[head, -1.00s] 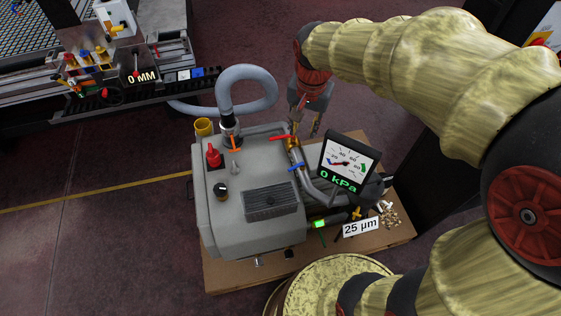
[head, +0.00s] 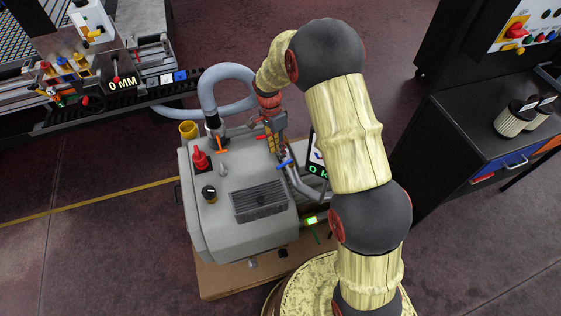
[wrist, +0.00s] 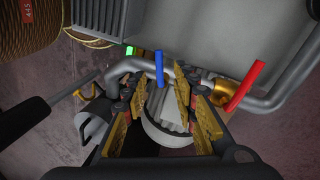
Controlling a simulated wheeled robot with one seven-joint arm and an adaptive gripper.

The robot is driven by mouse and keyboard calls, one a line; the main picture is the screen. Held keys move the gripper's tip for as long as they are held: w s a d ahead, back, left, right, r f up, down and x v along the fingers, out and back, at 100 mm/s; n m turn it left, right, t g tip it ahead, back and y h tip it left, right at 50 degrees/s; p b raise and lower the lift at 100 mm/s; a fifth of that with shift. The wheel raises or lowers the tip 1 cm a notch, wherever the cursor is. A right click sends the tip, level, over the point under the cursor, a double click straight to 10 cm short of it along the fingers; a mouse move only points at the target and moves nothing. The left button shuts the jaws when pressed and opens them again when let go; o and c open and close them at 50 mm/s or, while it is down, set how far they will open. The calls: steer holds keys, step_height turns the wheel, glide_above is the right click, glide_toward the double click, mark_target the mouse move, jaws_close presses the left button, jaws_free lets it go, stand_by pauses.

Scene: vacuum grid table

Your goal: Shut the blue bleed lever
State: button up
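The blue bleed lever (head: 285,163) sits on the pipework at the right side of the grey pump unit (head: 225,232). In the wrist view the blue lever (wrist: 159,68) stands upright in the picture, in line with the gap between my fingers. My gripper (wrist: 167,92) is open, a finger on each side of that gap. I cannot tell whether either finger touches the lever. In the head view my gripper (head: 275,138) points down, just above and left of the lever. The gauge (head: 317,169) is mostly hidden behind my arm.
A red lever (wrist: 246,86) on a brass valve (wrist: 222,90) is close to my right finger. Grey pipes (wrist: 128,67) run around the blue lever. A dark cabinet (head: 485,135) is at right.

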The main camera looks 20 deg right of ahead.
mark_target(284, 165)
steer(key=f+b, duration=0.1)
steer(key=f, duration=0.2)
steer(key=s+f+b, duration=0.1)
steer(key=f, duration=0.2)
steer(key=shift+s+d+f, duration=0.2)
steer(key=shift+f, duration=0.15)
steer(key=shift+c, duration=0.8)
jaws_close()
